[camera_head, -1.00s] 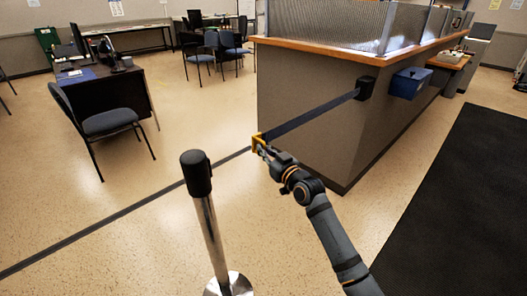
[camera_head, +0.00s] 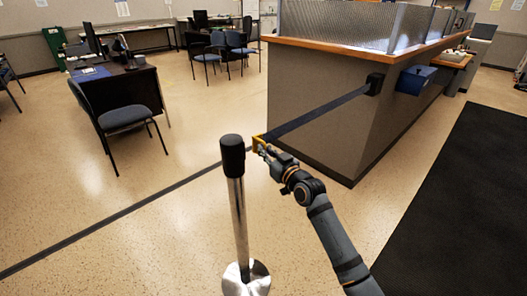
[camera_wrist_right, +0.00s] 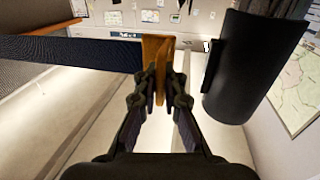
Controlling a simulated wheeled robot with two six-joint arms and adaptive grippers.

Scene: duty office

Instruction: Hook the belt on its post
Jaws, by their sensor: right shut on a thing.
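The dark belt (camera_head: 318,112) stretches from a black cassette (camera_head: 375,84) on the counter's end wall to a yellow end clip (camera_head: 258,143). My right gripper (camera_head: 262,150) is shut on the clip. The post (camera_head: 239,205) stands upright, with a black head (camera_head: 232,156) and a shiny round base. The clip is a little to the right of the post head in the head view, apart from it. In the right wrist view the clip (camera_wrist_right: 157,55) sits between my fingertips, the belt (camera_wrist_right: 70,53) runs left, and the black post head (camera_wrist_right: 252,65) is close on the right. My left gripper is not in view.
The counter (camera_head: 310,105) with a wooden top stands at the right, with a blue box (camera_head: 415,79) on its side. A dark mat (camera_head: 460,200) lies at the right. A chair (camera_head: 125,118) and desk stand at the left. Floor around the post is clear.

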